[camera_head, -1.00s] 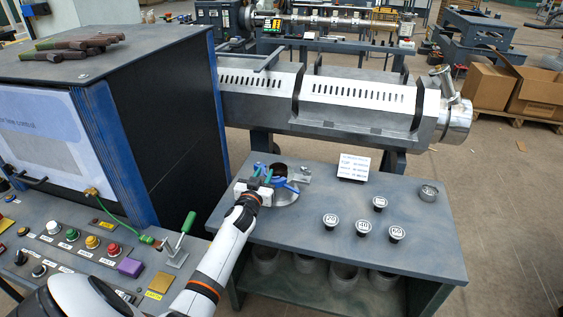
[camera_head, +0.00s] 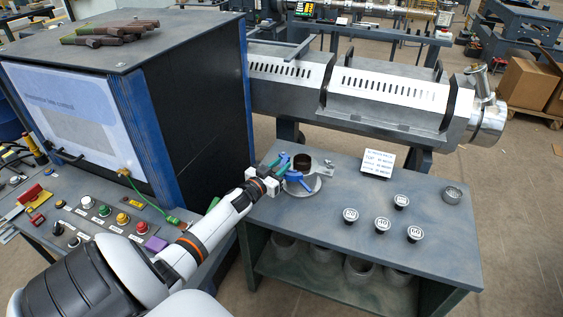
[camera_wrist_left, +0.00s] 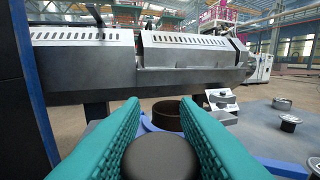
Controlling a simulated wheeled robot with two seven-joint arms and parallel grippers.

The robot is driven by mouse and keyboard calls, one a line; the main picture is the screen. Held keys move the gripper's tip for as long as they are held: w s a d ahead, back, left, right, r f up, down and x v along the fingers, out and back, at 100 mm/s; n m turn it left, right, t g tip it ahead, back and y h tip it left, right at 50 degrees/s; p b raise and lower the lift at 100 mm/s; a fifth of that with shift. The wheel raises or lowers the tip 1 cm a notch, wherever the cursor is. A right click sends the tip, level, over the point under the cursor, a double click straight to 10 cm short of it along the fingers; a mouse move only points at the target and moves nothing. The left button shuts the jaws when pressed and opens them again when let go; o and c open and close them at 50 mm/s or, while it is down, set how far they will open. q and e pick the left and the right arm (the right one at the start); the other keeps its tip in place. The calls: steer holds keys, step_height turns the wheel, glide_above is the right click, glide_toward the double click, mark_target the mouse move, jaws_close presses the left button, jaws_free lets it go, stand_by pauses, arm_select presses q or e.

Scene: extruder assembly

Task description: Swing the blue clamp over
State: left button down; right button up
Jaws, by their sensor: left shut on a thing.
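The blue clamp (camera_head: 295,176) sits on the round metal fixture (camera_head: 316,186) at the left end of the grey table, beside a dark open ring (camera_head: 302,162). My left gripper (camera_head: 275,168) reaches it from the left. Its green fingers (camera_wrist_left: 160,135) are shut on a dark round knob (camera_wrist_left: 160,157) in the left wrist view. Part of the blue clamp (camera_wrist_left: 150,125) shows behind the fingers, next to the brown ring (camera_wrist_left: 168,114). The join between knob and clamp is hidden by the fingers. My right gripper is not in view.
Several black numbered weights (camera_head: 383,225) and a small metal cup (camera_head: 452,195) stand on the table's right (camera_head: 430,250). A white card (camera_head: 378,162) stands at the back edge. The control panel (camera_head: 110,215) and dark cabinet (camera_head: 200,110) are left; the extruder barrel (camera_head: 390,110) runs behind.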

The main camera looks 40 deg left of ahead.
arm_select(q)
steer(key=shift+a, duration=0.1)
steer(key=c, duration=1.1)
jaws_free()
steer(key=s, duration=0.7)
steer(key=shift+s+d, duration=0.3)
steer(key=shift+d, duration=0.05)
